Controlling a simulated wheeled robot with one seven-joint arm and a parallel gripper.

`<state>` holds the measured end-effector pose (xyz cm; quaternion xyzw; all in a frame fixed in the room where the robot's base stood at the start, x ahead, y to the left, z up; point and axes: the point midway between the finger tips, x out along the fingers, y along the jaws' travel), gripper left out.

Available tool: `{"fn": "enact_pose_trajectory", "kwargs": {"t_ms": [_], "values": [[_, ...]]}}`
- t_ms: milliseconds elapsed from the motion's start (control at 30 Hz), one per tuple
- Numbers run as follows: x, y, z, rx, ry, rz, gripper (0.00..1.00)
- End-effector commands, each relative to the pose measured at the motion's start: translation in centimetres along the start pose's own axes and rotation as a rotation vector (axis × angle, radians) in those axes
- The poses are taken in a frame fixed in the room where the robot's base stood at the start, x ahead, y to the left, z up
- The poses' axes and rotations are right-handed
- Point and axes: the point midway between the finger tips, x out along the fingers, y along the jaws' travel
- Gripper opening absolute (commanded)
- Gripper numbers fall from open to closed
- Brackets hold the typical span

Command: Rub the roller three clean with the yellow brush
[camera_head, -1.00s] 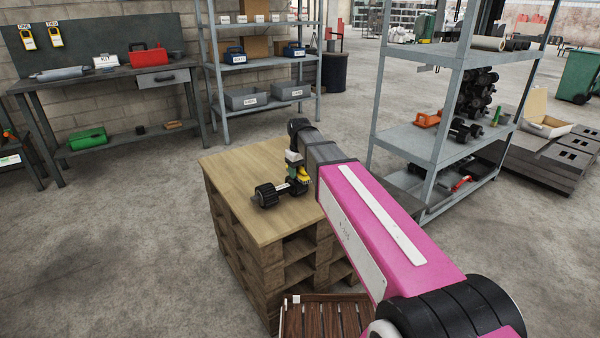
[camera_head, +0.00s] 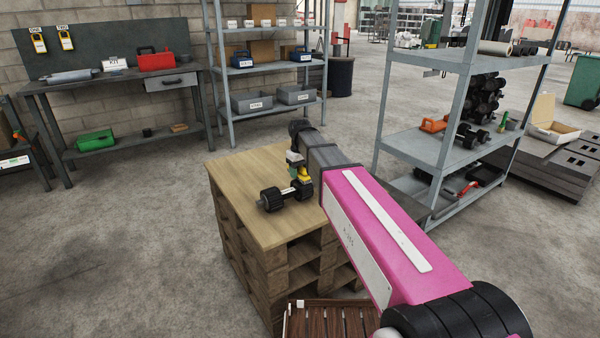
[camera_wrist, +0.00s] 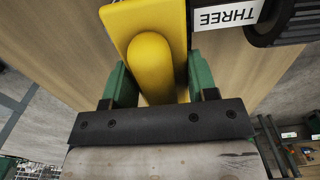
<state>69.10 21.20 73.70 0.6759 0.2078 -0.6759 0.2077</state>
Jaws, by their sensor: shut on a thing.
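Roller three (camera_head: 271,199), a black ridged roller shaped like a dumbbell, lies on the wooden-topped pallet stand. In the wrist view its white THREE label (camera_wrist: 228,14) and one black end (camera_wrist: 288,20) show at the top right. My gripper (camera_wrist: 160,76) has its green fingers shut on the yellow brush (camera_wrist: 150,62). In the head view the brush (camera_head: 304,175) is low over the roller's far right end, with my gripper (camera_head: 297,165) above it. The brush's underside is hidden, so I cannot tell whether it touches the roller.
The stand's wooden top (camera_head: 240,170) is otherwise bare. A grey shelf rack (camera_head: 415,140) with black rollers and an orange tool stands close on the right. A slatted brown surface (camera_head: 330,320) is in front. A workbench (camera_head: 115,80) and another rack (camera_head: 230,70) stand behind.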

Motion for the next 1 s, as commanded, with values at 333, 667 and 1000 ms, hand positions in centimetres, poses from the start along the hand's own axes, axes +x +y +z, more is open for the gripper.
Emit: {"fn": "enact_pose_trajectory", "kwargs": {"t_ms": [333, 667, 1000], "values": [[-2.2, 0.0, 0.0, 0.0, 0.001, 0.0, 0.05], [-4.4, 0.0, 0.0, 0.0, 0.0, 0.0, 0.05], [-6.7, 0.0, 0.0, 0.0, 0.0, 0.0, 0.05]]}}
